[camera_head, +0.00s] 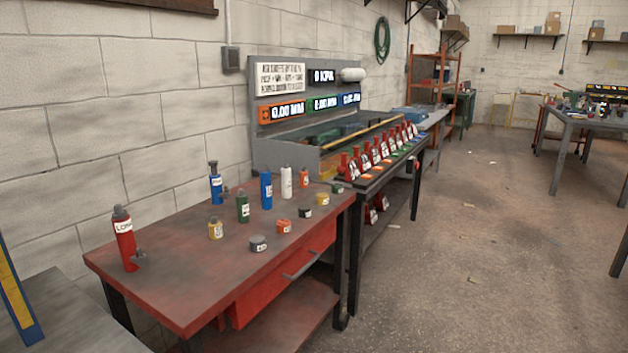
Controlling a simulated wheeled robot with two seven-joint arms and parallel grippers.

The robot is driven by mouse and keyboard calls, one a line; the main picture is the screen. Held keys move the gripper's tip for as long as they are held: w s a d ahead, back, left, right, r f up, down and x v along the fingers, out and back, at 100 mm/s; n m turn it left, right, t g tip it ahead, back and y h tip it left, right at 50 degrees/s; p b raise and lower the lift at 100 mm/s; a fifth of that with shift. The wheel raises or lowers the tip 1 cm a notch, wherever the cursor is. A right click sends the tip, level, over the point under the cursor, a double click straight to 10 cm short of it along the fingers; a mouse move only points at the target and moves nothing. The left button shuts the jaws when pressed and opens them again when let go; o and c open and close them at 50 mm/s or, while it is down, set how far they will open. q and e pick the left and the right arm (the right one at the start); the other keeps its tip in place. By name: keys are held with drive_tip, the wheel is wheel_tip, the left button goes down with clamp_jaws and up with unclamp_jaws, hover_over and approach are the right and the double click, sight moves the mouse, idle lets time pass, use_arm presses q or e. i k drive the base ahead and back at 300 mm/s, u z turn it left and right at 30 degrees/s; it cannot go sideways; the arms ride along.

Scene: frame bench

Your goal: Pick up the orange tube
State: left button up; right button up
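A small upright orange cylinder (305,178) with a pale label stands near the back right of the red bench top (185,272), just right of a white bottle (287,183). A second, lower orange piece (284,226) with a label sits closer to the front of the bench, like a short can or cap. I cannot tell for certain which of the two is the tube. Neither of my grippers shows in the head view.
A red bottle (124,240), blue bottles (266,190), a green bottle (242,208), a yellow can (215,229) and a grey one (258,244) share the bench. Open floor (450,270) lies at right.

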sight(304, 175)
drive_tip(key=z, duration=1.05)
drive_tip(key=i, duration=3.2)
